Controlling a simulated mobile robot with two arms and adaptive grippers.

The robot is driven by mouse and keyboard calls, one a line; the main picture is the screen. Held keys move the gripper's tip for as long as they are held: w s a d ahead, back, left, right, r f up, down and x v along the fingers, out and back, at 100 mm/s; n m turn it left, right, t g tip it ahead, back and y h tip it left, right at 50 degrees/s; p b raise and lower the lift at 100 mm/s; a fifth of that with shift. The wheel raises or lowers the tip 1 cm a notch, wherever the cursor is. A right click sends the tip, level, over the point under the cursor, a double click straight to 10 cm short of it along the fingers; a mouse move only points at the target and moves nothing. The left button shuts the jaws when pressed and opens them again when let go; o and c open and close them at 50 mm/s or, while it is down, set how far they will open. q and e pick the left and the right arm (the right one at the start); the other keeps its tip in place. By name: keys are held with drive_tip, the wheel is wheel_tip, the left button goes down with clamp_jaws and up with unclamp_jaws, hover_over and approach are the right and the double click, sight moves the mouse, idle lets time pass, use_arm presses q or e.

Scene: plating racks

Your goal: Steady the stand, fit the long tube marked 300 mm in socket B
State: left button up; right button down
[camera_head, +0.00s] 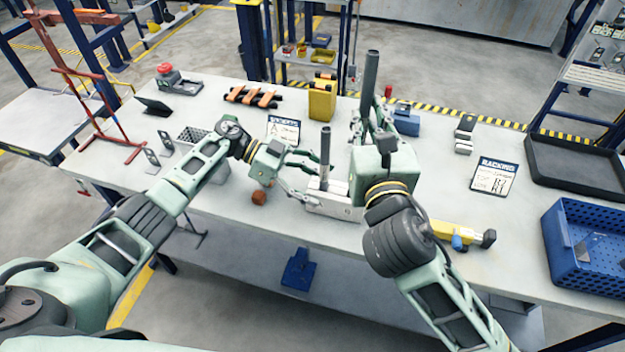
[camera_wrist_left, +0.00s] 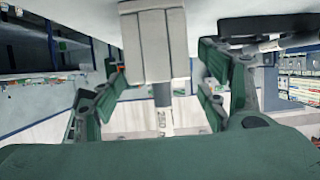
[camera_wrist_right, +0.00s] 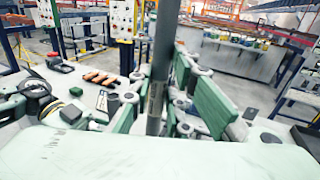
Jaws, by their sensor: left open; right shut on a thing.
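The stand (camera_head: 340,211) is a low pale block near the front edge of the table. A shorter dark grey tube (camera_head: 326,150) stands upright in it. In the left wrist view the stand (camera_wrist_left: 153,45) shows inverted between my fingers, with a white label on the tube (camera_wrist_left: 163,121). My left gripper (camera_head: 314,182) is open, its fingers on either side of the stand; contact is unclear. My right gripper (camera_head: 368,122) is shut on the long dark tube (camera_head: 371,72), held upright behind the stand. The tube (camera_wrist_right: 161,60) also fills the middle of the right wrist view. Socket letters cannot be read.
A white card (camera_head: 283,131) lies behind the stand, another card (camera_head: 494,176) to the right. A yellow tool (camera_head: 450,233) lies right of my right gripper. A blue crate (camera_head: 557,250) and dark tray (camera_head: 540,160) take the right end. A small brown piece (camera_head: 259,197) lies left.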

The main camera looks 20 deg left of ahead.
sight(340, 196)
use_arm(q)
drive_tip(key=x, duration=0.6)
drive_tip(key=shift+d+f, duration=0.1)
drive_tip(key=shift+d, duration=0.3)
drive_tip(key=shift+c, duration=0.6)
idle(0.6)
drive_tip(key=c, duration=1.3)
